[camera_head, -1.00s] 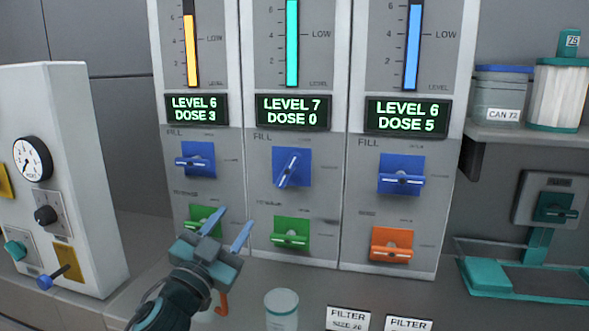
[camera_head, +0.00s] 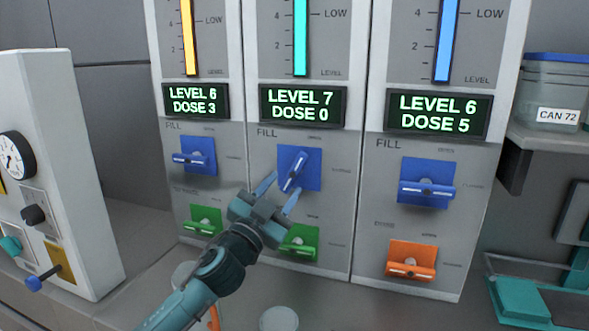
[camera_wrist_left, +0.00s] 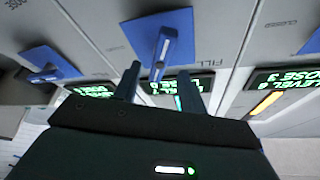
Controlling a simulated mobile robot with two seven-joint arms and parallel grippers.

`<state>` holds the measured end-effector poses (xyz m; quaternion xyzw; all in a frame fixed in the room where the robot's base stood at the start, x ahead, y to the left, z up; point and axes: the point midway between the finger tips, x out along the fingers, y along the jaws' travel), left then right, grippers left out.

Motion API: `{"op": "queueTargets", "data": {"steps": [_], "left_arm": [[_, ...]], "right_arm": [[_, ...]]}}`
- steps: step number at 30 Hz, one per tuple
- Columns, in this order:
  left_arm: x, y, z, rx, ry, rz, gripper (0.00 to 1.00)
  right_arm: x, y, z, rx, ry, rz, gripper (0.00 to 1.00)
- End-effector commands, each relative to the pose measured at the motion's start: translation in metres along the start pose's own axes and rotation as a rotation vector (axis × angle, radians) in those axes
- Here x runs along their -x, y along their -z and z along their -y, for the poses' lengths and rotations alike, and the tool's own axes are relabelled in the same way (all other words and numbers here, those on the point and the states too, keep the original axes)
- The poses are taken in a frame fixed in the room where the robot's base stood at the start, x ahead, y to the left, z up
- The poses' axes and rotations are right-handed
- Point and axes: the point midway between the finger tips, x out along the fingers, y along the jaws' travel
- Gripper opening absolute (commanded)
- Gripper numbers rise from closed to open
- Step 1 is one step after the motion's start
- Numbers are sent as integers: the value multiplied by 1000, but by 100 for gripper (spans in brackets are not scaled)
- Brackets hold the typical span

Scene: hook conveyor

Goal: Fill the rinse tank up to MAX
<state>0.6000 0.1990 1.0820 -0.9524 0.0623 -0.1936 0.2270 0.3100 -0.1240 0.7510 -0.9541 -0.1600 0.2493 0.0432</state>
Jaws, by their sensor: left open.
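Three tank panels stand side by side, each with a level column, a display and two valves. The middle display (camera_head: 303,106) reads LEVEL 7, DOSE 0. Its blue FILL valve (camera_head: 294,170) has its handle tilted, unlike the level handles of the left blue valve (camera_head: 194,158) and right blue valve (camera_head: 427,190). My left gripper (camera_head: 279,192) is open, with its fingers just below and at the left of the middle handle. In the left wrist view the middle handle (camera_wrist_left: 161,50) lies between and beyond the fingertips, apparently not gripped. My right gripper is not in view.
Green valves (camera_head: 205,220) sit low on the left and middle panels, the middle one partly behind my gripper. An orange valve (camera_head: 411,262) is low on the right panel. A white gauge box (camera_head: 70,170) stands left. A shelf with a canister (camera_head: 560,95) is at right.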

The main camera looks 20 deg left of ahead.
Motion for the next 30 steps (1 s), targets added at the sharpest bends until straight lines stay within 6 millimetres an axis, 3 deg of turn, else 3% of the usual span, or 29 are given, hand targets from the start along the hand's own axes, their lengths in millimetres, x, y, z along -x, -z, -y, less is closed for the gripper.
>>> {"op": "queueTargets", "data": {"steps": [3, 9, 21, 30], "left_arm": [[-25, 2, 1, 0, 2, -2, 42], [-50, 1, 1, 0, 1, 0, 42], [-57, 0, 0, 0, 0, 0, 42], [-57, 0, 0, 0, 0, 0, 18]], "right_arm": [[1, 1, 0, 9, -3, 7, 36], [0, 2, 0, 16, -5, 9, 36], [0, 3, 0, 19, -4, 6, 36], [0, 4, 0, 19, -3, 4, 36]]}}
